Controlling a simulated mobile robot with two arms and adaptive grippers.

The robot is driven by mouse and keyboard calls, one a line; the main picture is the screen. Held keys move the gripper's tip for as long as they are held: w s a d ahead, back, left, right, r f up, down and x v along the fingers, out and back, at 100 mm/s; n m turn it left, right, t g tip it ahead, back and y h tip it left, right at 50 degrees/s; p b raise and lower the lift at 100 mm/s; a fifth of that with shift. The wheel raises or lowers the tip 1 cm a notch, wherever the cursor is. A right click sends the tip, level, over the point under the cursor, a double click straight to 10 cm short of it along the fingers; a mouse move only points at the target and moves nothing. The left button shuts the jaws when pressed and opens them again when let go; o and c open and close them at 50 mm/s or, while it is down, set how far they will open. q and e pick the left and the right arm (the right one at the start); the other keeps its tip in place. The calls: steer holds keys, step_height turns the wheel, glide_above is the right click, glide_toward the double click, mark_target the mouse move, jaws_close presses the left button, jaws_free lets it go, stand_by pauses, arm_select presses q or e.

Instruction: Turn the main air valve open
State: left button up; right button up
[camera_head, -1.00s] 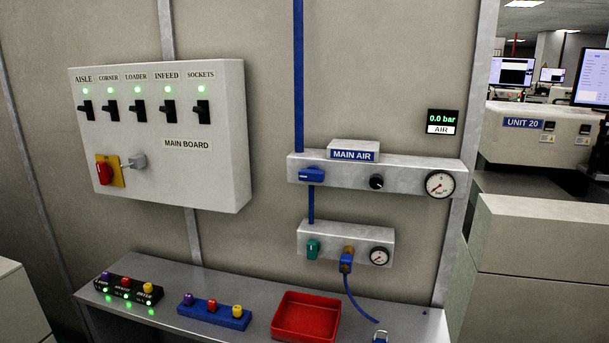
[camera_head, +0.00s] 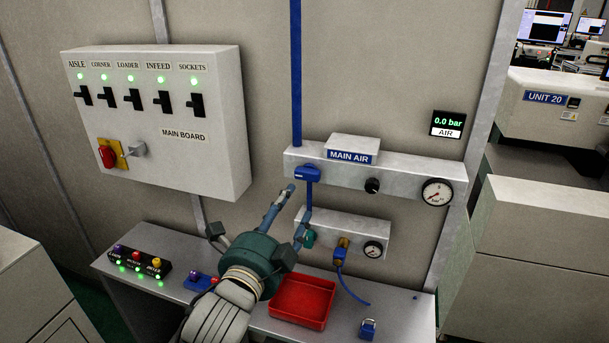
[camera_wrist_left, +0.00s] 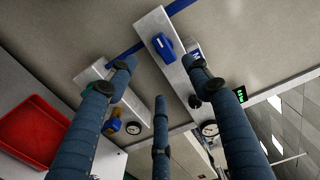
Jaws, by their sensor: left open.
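The main air valve is a blue handle (camera_head: 307,173) at the left end of the grey MAIN AIR panel (camera_head: 405,183). The handle lies roughly along the panel, across the blue pipe. My left gripper (camera_head: 298,202) is open and empty, reaching up from below, with its fingertips just below and left of the handle in the head view. No contact shows. In the left wrist view the handle (camera_wrist_left: 163,45) appears beyond and between the spread blue fingers (camera_wrist_left: 160,78). The AIR display (camera_head: 447,123) reads 0.0 bar. My right gripper is out of view.
A lower panel (camera_head: 376,229) carries a green handle (camera_head: 310,238), partly behind my gripper. The main board (camera_head: 220,120) hangs at left. On the bench are a red tray (camera_head: 324,317), a blue padlock (camera_head: 368,329) and button boxes (camera_head: 128,262). The wall above is clear.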

mark_target(306, 180)
arm_select(q)
steer(key=p+x, duration=0.1)
steer(key=x, duration=0.3)
steer(key=p+x, duration=0.2)
steer(key=x, duration=0.3)
steer(key=shift+w+r, duration=0.1)
steer(key=shift+r, duration=0.1)
steer(key=shift+w+d+f, duration=0.15)
steer(key=shift+w+d, duration=0.05)
steer(key=shift+w, duration=0.45)
steer(key=shift+c, duration=0.3)
steer(key=c, duration=1.1)
